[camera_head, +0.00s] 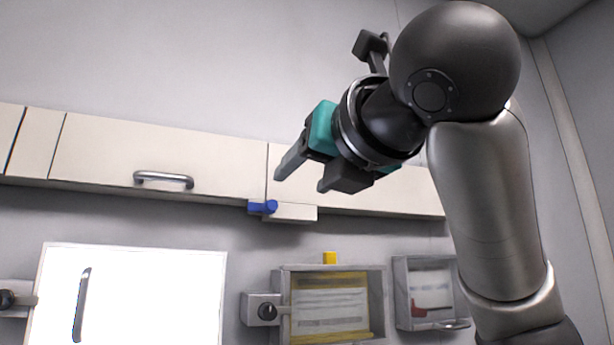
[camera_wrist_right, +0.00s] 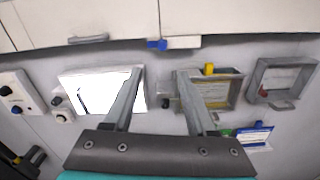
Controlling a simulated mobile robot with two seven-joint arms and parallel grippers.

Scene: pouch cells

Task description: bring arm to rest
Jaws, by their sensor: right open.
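My right arm rises from the lower right in the head view and bends over at the top. Its gripper (camera_head: 300,172) is raised in front of the wall cabinets, with its two fingers apart and nothing between them. In the right wrist view the same gripper (camera_wrist_right: 160,98) shows both fingers spread and empty, pointing toward the wall. My left gripper is in neither view.
Pale wall cabinets (camera_head: 110,150) with a metal handle (camera_head: 163,180) span the wall. A blue-handled fitting (camera_head: 263,207) sits below them. Underneath are a bright white panel (camera_head: 150,290), a grey-framed box (camera_head: 377,300) with yellow inside, and a smaller box (camera_head: 400,275).

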